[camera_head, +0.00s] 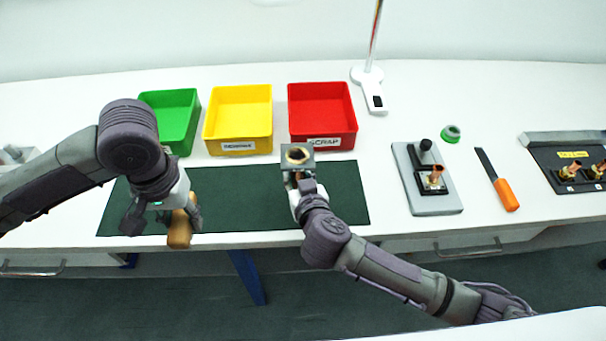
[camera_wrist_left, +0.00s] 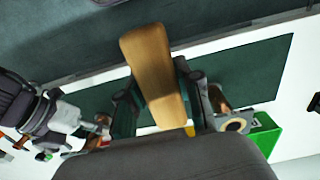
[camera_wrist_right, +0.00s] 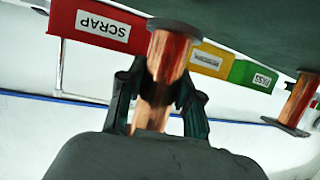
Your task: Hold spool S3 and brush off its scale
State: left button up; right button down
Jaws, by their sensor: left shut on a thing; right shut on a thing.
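My right gripper (camera_head: 304,186) is shut on a copper spool (camera_wrist_right: 168,62) with dark flanges. It holds the spool above the green mat, in front of the red bin; its square flange and round opening (camera_head: 298,155) face up in the head view. No S3 mark is legible. My left gripper (camera_head: 172,212) is shut on a wooden-handled brush (camera_wrist_left: 152,68), whose handle (camera_head: 180,230) shows at the mat's front edge. The brush's bristles are hidden. The brush and held spool are apart. Scale on the copper cannot be made out clearly.
Another copper spool (camera_wrist_right: 301,98) stands near the left gripper. Green (camera_head: 172,97), yellow (camera_head: 239,93) and red (camera_head: 320,95) bins line the mat's (camera_head: 235,215) back. Right are a lamp base (camera_head: 369,76), grey fixture (camera_head: 440,207), orange-handled tool (camera_head: 507,195) and spool rack (camera_head: 545,157).

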pick_arm(q)
jog(key=shift+f, duration=0.25)
pick_arm(e)
jog(key=shift+w+a+f, duration=0.4)
jog(key=shift+a+f, duration=0.15)
jog(key=shift+a, duration=0.1)
jog(key=shift+w+a+f, duration=0.35)
jog(key=shift+a+f, duration=0.15)
jog(key=shift+a, duration=0.1)
pick_arm(q)
jog(key=shift+r, duration=0.3)
pick_arm(e)
jog(key=shift+f, duration=0.55)
jog(key=c, duration=0.8)
grip_release()
jog(key=shift+s+d+f, duration=0.1)
grip_shut()
dwell(0.5)
